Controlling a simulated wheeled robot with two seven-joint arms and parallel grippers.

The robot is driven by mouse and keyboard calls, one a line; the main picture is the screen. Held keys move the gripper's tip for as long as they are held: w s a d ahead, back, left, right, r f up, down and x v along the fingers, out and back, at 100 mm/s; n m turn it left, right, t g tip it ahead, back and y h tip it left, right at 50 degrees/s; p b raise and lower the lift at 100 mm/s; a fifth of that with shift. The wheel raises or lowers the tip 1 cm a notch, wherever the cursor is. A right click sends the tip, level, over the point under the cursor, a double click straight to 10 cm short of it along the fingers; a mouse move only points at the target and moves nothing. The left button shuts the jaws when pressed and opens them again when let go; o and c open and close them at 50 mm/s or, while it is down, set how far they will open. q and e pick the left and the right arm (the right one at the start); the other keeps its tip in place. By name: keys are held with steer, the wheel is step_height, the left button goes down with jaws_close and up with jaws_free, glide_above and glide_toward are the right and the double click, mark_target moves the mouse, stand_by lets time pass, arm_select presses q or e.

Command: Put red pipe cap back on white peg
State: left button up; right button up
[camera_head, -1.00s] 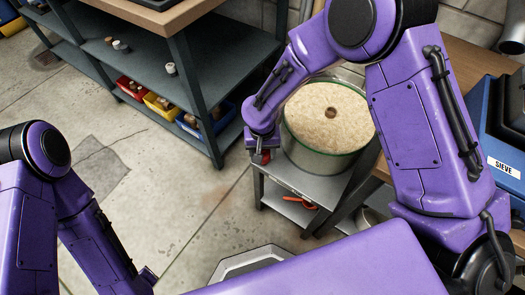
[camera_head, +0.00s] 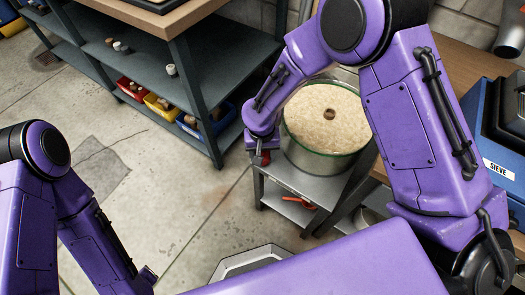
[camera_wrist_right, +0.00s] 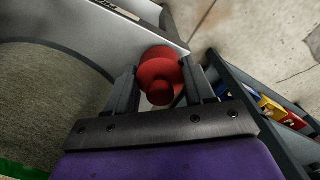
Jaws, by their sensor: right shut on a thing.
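The red pipe cap (camera_wrist_right: 159,72) is round with a smaller round knob facing the camera. My right gripper (camera_wrist_right: 158,80) is shut on it, one finger on each side. In the head view, a bit of the red cap (camera_head: 265,158) shows at my right gripper (camera_head: 257,157), in front of a small metal stand (camera_head: 290,177) and left of the drum. I cannot make out the white peg in either view. My left gripper (camera_head: 147,277) is at the bottom left of the head view, mostly hidden; its fingers are not clear.
A metal drum (camera_head: 318,163) with a green rim and pale filling stands on the stand. An orange-red tool (camera_head: 300,202) lies on the lower shelf. A dark shelf unit (camera_head: 150,70) with coloured bins stands left. The floor between is clear.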

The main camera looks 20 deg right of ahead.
stand_by(0.4)
steer(key=shift+r+p, duration=0.1)
steer(key=shift+p, duration=0.35)
steer(key=shift+f+b, duration=0.3)
steer(key=shift+f, duration=0.45)
steer(key=o, duration=0.7)
steer(key=shift+o, duration=0.2)
step_height(320, 180, up, 11)
steer(key=p, duration=1.2)
steer(key=shift+r, duration=0.15)
